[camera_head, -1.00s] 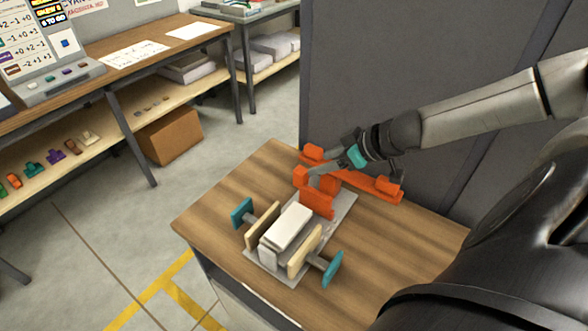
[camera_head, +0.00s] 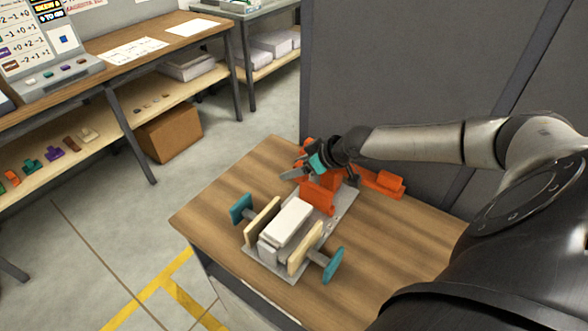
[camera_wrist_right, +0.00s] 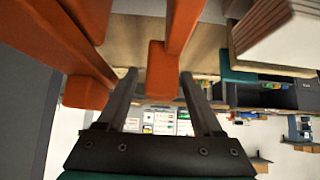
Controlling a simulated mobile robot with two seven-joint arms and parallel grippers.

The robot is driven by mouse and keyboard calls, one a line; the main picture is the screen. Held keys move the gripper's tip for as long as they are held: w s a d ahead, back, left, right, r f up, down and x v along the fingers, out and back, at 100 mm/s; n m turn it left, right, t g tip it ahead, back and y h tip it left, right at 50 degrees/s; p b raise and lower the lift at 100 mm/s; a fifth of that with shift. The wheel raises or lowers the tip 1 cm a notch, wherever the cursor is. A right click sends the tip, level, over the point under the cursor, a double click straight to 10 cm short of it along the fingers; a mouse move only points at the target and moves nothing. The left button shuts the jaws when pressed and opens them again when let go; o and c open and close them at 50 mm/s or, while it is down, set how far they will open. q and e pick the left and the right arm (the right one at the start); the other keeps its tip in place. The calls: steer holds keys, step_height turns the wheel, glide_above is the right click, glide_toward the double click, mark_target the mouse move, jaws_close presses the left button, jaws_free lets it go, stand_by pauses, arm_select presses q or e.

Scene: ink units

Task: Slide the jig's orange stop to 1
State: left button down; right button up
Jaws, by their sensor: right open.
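The jig has a grey base plate (camera_head: 345,204) on the wooden bench, with an orange upright plate (camera_head: 317,198) and an orange bar (camera_head: 382,182) at its far end. My right gripper (camera_head: 298,165) is over this orange end and hides part of it, so the stop's position and the scale mark are unreadable. In the right wrist view, my right gripper (camera_wrist_right: 158,82) is open, with an orange block (camera_wrist_right: 162,70) between its fingers. Whether the fingers touch it I cannot tell. My left gripper is not in view.
A white block (camera_head: 288,222) sits on the jig between cream clamp pads (camera_head: 262,222) with teal handles (camera_head: 333,265). A dark grey panel (camera_head: 400,70) stands behind the bench (camera_head: 400,240). Bench top is clear at left and right front.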

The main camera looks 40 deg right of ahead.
steer(key=shift+w+a+f, duration=0.1)
steer(key=shift+w+f, duration=0.15)
steer(key=shift+f, duration=0.05)
jaws_close()
stand_by(0.5)
stand_by(0.9)
